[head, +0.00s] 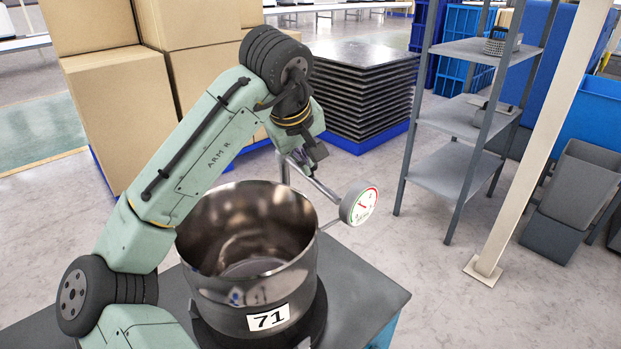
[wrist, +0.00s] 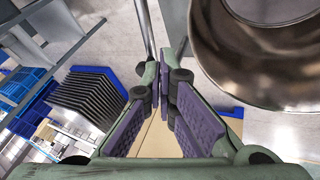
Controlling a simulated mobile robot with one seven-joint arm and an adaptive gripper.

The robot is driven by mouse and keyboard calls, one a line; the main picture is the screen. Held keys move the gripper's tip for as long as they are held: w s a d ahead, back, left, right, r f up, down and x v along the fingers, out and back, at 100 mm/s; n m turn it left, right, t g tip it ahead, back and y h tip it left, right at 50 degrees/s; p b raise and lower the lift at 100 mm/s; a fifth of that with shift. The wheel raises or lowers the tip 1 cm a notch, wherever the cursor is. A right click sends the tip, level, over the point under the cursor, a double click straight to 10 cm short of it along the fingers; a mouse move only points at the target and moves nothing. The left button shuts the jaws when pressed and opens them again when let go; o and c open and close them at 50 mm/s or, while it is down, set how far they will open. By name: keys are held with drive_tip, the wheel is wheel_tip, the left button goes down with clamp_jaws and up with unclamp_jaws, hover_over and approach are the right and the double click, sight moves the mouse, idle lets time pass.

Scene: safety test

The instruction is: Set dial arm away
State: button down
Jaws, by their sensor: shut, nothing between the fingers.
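The dial arm (head: 322,189) is a thin metal bar behind and right of the steel pot (head: 213,237) marked 71. It carries a round white dial (head: 362,206) with red and green markings, outside the pot's right rim. My gripper (head: 312,158) is above the bar's left end, near the upright post. Whether it touches the bar is unclear. In the wrist view my gripper (wrist: 165,82) has its fingertips together with nothing between them. A metal rod (wrist: 147,35) shows just past the tips, and the pot (wrist: 275,70) is at right. The dial face is not visible there.
The pot stands on a dark grey table (head: 365,285). Cardboard boxes (head: 120,110) stand behind my arm, and a stack of dark sheets (head: 362,85) stands behind the dial. A grey shelf rack (head: 455,175) is at right, with open floor before it.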

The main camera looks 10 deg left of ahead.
sight(313, 182)
drive_tip(key=p+x, duration=0.1)
drive_tip(key=x, duration=0.9)
drive_tip(key=shift+w+d, duration=0.1)
